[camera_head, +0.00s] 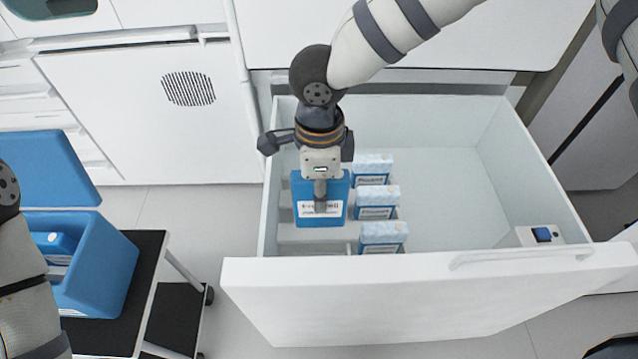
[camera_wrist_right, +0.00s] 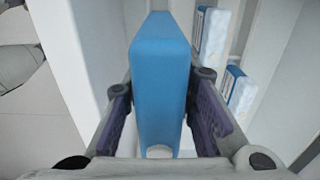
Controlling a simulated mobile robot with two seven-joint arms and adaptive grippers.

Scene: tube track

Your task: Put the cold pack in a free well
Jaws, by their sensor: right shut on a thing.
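My right gripper (camera_head: 320,172) is shut on a blue cold pack (camera_head: 309,216) with a white label. It holds the pack upright over the left side of the open drawer, in front of the rack of wells (camera_head: 292,233). The right wrist view shows the blue pack (camera_wrist_right: 160,85) between the two finger pads of the right gripper (camera_wrist_right: 165,115). Several frosted blue-and-white packs, such as the front one (camera_head: 383,238), stand in a row along the right of the rack. The held pack hides part of the rack's left side. My left gripper is out of view.
The white drawer front (camera_head: 400,295) stands nearest the camera. The drawer's middle and right floor is clear, apart from a small white box with a blue switch (camera_head: 542,235). A blue cooler (camera_head: 105,270) with its lid open stands on a black cart at left.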

